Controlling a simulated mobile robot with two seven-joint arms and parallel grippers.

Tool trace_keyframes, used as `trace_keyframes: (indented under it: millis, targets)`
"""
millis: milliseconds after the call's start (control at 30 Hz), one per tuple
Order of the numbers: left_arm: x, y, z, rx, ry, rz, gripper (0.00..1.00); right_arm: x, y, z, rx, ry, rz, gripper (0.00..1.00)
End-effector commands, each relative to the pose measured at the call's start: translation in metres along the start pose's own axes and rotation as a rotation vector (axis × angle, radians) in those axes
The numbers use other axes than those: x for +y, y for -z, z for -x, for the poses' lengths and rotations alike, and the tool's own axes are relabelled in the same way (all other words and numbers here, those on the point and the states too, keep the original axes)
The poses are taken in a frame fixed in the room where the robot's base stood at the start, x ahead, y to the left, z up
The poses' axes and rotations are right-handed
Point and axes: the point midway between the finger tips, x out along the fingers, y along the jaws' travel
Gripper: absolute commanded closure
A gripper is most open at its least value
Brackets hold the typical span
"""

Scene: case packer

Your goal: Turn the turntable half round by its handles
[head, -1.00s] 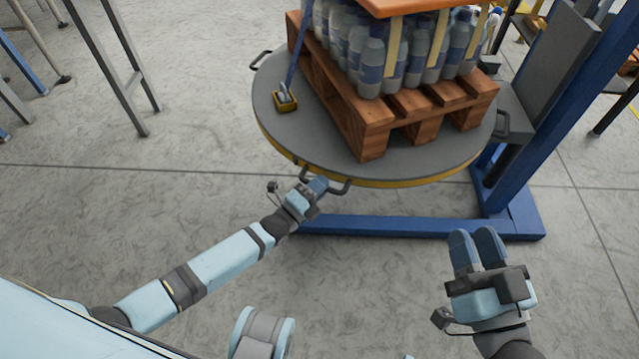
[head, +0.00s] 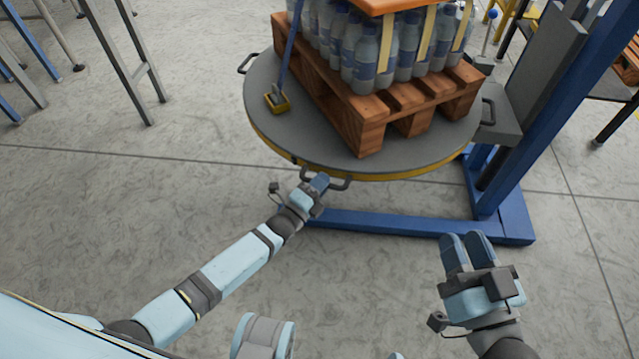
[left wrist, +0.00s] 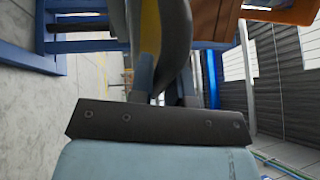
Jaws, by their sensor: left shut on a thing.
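The round grey turntable (head: 300,135) with a yellow rim carries a wooden pallet (head: 360,115) of bottles. It has a near handle (head: 340,184), a left handle (head: 247,64) and a right handle (head: 489,111). My left gripper (head: 319,182) is shut on the near handle at the rim; in the left wrist view its fingers (left wrist: 162,75) close round a dark curved bar. My right gripper (head: 467,238) hangs over the floor, apart from the turntable, with nothing visible between its fingers. Those lie close together, and their opening is unclear.
A blue post (head: 545,125) with a blue floor frame (head: 400,222) stands right of and below the turntable. A yellow buckle (head: 277,102) with a blue strap sits on the disc. Grey stand legs (head: 125,70) are at the upper left.

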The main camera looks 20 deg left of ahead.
Motion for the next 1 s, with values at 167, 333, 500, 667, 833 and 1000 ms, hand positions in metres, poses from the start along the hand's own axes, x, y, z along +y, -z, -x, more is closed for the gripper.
trace_keyframes:
  millis: [167, 333, 500, 667, 833, 1000]
  targets:
    - [0.0014, 0.0010, -0.0011, -0.001, -0.002, -0.001, 1.00, -0.0004, 0.0015, 0.0000, 0.003, 0.000, -0.001, 0.64]
    - [0.0014, 0.0012, -0.0017, -0.001, -0.002, -0.001, 1.00, -0.0006, 0.0015, 0.0000, 0.003, 0.000, -0.001, 0.64]
    - [0.0014, 0.0012, -0.0017, -0.001, -0.002, 0.000, 1.00, -0.0010, 0.0014, -0.0001, 0.003, 0.001, -0.002, 0.64]
    - [0.0014, 0.0011, -0.0017, -0.001, -0.002, 0.000, 0.81, -0.0011, 0.0008, -0.0002, 0.003, 0.001, -0.002, 0.64]
    - [0.0010, 0.0009, -0.0020, -0.001, -0.002, 0.000, 0.58, -0.0010, -0.0001, -0.0003, 0.001, 0.001, -0.002, 0.64]
    - [0.0007, 0.0008, -0.0021, -0.001, -0.001, -0.001, 0.58, -0.0009, -0.0003, -0.0003, 0.000, 0.001, -0.002, 0.64]
